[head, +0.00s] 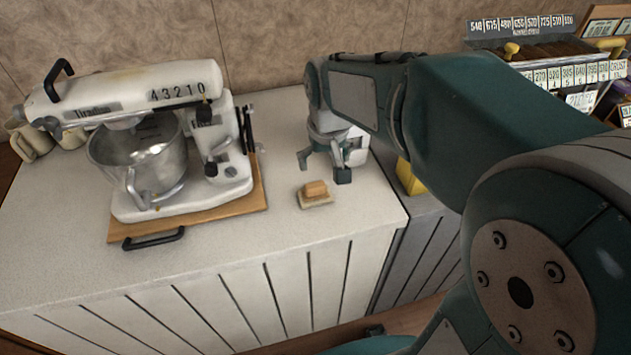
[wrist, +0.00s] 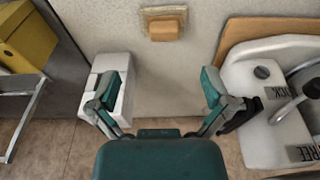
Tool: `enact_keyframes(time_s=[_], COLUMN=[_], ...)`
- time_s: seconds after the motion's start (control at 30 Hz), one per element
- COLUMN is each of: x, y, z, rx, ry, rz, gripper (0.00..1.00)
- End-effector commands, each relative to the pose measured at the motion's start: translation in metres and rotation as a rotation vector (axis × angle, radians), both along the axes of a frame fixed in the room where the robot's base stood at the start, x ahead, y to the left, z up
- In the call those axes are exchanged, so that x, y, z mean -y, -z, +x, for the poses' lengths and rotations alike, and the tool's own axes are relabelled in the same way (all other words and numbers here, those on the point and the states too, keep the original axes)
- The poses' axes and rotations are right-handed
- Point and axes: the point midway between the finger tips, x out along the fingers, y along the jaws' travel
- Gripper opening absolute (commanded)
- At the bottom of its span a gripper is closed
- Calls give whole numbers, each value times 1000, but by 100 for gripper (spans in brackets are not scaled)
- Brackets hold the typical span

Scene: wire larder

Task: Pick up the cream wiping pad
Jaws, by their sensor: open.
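The cream wiping pad (head: 316,202) lies flat on the white counter, with a tan block on its top. It also shows at the top of the wrist view (wrist: 149,13), apart from my fingers. My gripper (head: 323,166) is open and empty above the counter, behind the pad in the head view. In the wrist view my gripper (wrist: 162,88) has its two fingers spread wide, with bare counter between them. Nothing hides the pad.
A white box (head: 357,150) stands close by my gripper; in the wrist view the box (wrist: 116,65) is beneath the left finger. A stand mixer (head: 185,190) on a wooden board (head: 205,221) stands to the left. A yellow box (head: 411,178) is at the right. Counter around the pad is clear.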

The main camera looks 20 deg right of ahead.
Motion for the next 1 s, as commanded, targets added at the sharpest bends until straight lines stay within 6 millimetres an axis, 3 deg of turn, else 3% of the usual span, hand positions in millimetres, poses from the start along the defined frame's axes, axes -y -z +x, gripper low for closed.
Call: enact_keyframes(time_s=[0.1, 0.2, 0.33, 0.5, 0.77, 1.0], x=[0, 2, 8, 10, 6, 3], y=[17, 24, 35, 64, 87, 122], z=[21, 29, 33, 36, 40, 47], rx=[-43, -59, -66, -68, -65, -65], ry=[0, -1, 1, 1, 0, 1], rz=[0, 2, 6, 9, 7, 6], gripper=[100, 100, 100, 100, 100, 100])
